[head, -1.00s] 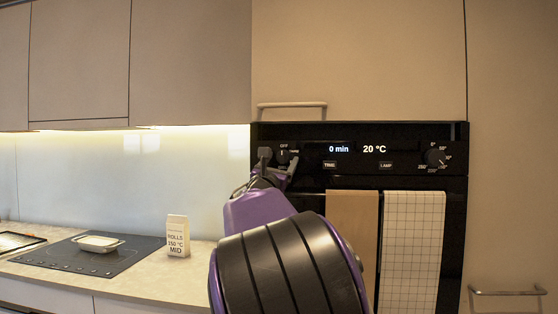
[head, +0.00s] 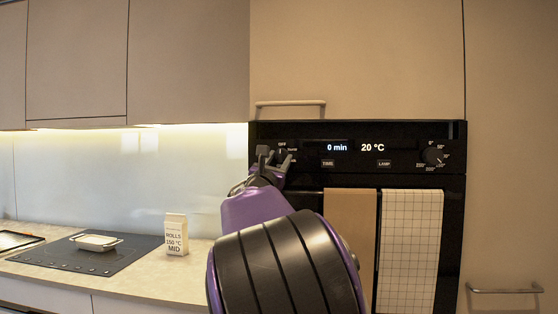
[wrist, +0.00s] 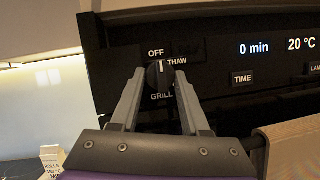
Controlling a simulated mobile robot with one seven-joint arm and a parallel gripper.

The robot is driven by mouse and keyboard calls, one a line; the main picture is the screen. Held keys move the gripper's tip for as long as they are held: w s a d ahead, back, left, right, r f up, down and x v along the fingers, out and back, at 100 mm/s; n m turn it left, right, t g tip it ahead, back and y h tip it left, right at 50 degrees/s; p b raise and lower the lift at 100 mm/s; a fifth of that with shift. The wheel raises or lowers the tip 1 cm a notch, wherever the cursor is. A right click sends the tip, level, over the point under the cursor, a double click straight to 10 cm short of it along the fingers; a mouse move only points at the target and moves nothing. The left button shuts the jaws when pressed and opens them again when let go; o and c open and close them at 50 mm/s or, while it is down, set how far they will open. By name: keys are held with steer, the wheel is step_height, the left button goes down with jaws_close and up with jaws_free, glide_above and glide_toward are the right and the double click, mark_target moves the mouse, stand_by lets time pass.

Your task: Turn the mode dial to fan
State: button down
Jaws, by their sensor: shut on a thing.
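The mode dial (wrist: 159,76) is a small dark knob at the left end of the black oven panel. Its white mark points up toward OFF. The labels OFF, THAW and GRILL show around it in the wrist view; a FAN label does not show there, and the left finger covers the panel on that side. My gripper (wrist: 160,80) has one finger on each side of the dial and is shut on it. In the head view my gripper (head: 274,157) is at the panel's left end and partly hides the dial.
The panel also has a display (head: 355,147), TIME (head: 328,163) and LAMP (head: 384,163) buttons and a right dial (head: 433,155). Towels (head: 410,250) hang below. A ROLLS carton (head: 176,235) and a dish (head: 96,241) on the hob stand at left.

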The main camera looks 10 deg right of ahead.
steer(key=shift+m, duration=0.3)
steer(key=m+g+h, duration=0.1)
steer(key=m, duration=0.2)
steer(key=m+g+h, duration=0.1)
steer(key=m, duration=0.1)
steer(key=m+g+p, duration=0.1)
steer(key=m, duration=0.2)
steer(key=shift+a+r+m+g+h, duration=0.2)
steer(key=shift+r+m+g+h, duration=0.1)
steer(key=shift+h, duration=0.1)
steer(key=m+g+p, duration=0.1)
steer(key=m, duration=0.2)
steer(key=m+g+p, duration=0.1)
steer(key=m, duration=0.1)
steer(key=shift+w+r+m, duration=0.1)
steer(key=shift+r+m, duration=0.1)
steer(key=shift+m, duration=0.2)
steer(key=m+g+y+p, duration=0.1)
steer(key=m, duration=0.1)
steer(key=m+g+y, duration=0.1)
steer(key=m, duration=0.2)
steer(key=shift+r+m+p, duration=0.2)
steer(key=shift+m+p, duration=0.1)
steer(key=shift+p, duration=0.1)
steer(key=m+y, duration=0.2)
steer(key=m, duration=0.1)
steer(key=shift+d+m+g+p, duration=0.1)
steer(key=shift+m+g+p, duration=0.2)
steer(key=shift+m+p, duration=0.1)
